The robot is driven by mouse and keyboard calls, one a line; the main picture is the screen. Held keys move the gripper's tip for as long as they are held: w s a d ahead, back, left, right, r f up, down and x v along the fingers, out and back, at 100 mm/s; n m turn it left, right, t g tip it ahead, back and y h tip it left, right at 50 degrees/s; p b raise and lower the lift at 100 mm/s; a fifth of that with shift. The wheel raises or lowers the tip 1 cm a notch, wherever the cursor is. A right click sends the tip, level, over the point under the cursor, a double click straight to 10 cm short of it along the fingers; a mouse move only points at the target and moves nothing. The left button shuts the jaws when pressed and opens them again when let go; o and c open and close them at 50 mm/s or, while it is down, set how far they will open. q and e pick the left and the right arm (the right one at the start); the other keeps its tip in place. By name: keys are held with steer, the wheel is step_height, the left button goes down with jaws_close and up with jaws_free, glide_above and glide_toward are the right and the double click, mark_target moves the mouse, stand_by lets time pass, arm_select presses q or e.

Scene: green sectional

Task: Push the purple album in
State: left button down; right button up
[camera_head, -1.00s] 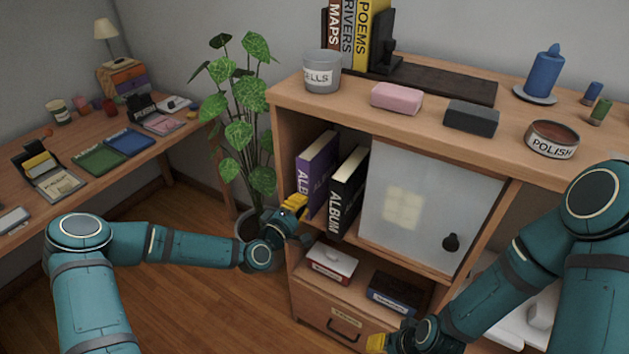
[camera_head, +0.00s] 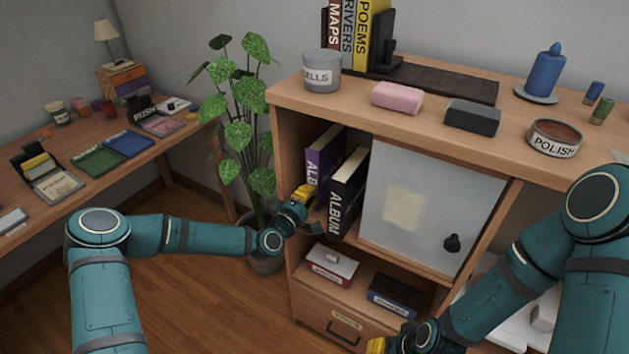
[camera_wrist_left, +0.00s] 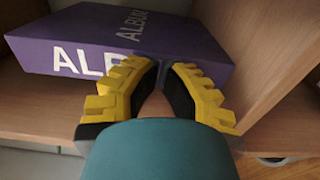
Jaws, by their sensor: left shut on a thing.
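The purple album (camera_head: 322,153) stands in the open left compartment of the cabinet, left of the black album (camera_head: 347,195). Its spine sits a little farther back than the black one's. My left gripper (camera_head: 306,192) is at the purple album's spine and covers its lower part in the head view. In the left wrist view, the yellow fingers (camera_wrist_left: 165,68) come together at the front of the purple album (camera_wrist_left: 95,42), shut on its edge. My right gripper (camera_head: 376,346) is low at the bottom edge, its jaws too cut off to read.
The cabinet's left side panel (camera_head: 290,160) stands close to my left gripper. A pale sliding door (camera_head: 425,215) with a dark knob closes the compartment's right part. Two boxes lie on the shelf below. A potted plant (camera_head: 240,120) stands to the left.

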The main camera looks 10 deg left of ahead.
arm_select(q)
steer(key=shift+w+d, duration=0.25)
steer(key=shift+w, duration=0.35)
steer(key=v, duration=1.3)
steer(key=shift+p, duration=0.35)
steer(key=shift+s, duration=0.1)
stand_by(0.3)
steer(key=s+d+f+m+g+h, duration=0.2)
steer(key=s+d+f+m+g, duration=0.4)
steer(key=s+d+f+g, duration=0.3)
steer(key=s+a+f+m+g+y, duration=0.1)
steer(key=s+f+m+g+y, duration=0.3)
steer(key=s, duration=0.7)
steer(key=shift+s+f+m+g, duration=0.4)
steer(key=shift+f+m+g, duration=0.5)
steer(key=shift+m+g, duration=0.25)
